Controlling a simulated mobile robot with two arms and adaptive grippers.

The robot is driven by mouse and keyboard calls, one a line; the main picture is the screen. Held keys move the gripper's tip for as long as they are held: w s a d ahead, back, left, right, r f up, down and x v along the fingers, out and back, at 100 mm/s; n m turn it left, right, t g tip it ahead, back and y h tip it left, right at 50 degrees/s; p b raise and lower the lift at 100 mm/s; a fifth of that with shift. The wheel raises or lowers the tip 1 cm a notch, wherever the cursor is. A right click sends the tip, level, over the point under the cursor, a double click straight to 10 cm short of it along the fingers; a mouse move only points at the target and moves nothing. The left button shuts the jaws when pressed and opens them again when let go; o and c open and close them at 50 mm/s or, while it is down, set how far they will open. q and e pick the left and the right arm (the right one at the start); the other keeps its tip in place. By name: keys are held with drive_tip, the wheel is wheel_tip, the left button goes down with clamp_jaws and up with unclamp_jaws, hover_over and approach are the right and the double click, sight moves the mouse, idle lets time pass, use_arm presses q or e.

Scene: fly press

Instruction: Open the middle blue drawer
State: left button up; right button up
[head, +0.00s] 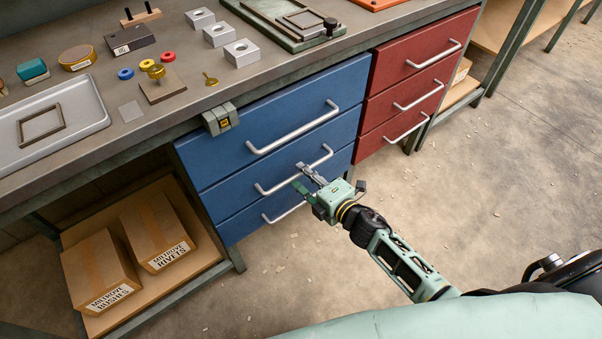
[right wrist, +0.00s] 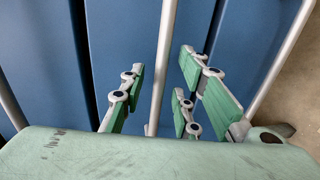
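The middle blue drawer (head: 240,189) is one of three blue drawers under the bench. It looks flush with its neighbours, so it is shut. Its silver bar handle (head: 275,188) shows in the head view, partly covered by my right gripper (head: 301,177). In the right wrist view the middle handle (right wrist: 164,50) runs between the spread green-padded fingers of the right gripper (right wrist: 160,85). The fingers are open, with a gap on both sides of the bar. I cannot tell how deep the bar sits between them. My left gripper is not in view.
The top blue drawer (head: 235,145) and bottom blue drawer (head: 240,222) have similar handles close by. Red drawers (head: 400,75) stand to the right. A grey-green clamp (head: 221,119) sits on the bench edge. Cardboard boxes (head: 100,268) lie on the lower shelf. Floor in front is clear.

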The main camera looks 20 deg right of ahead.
drive_tip(key=shift+x, duration=0.9)
drive_tip(key=shift+c, duration=0.2)
clamp_jaws()
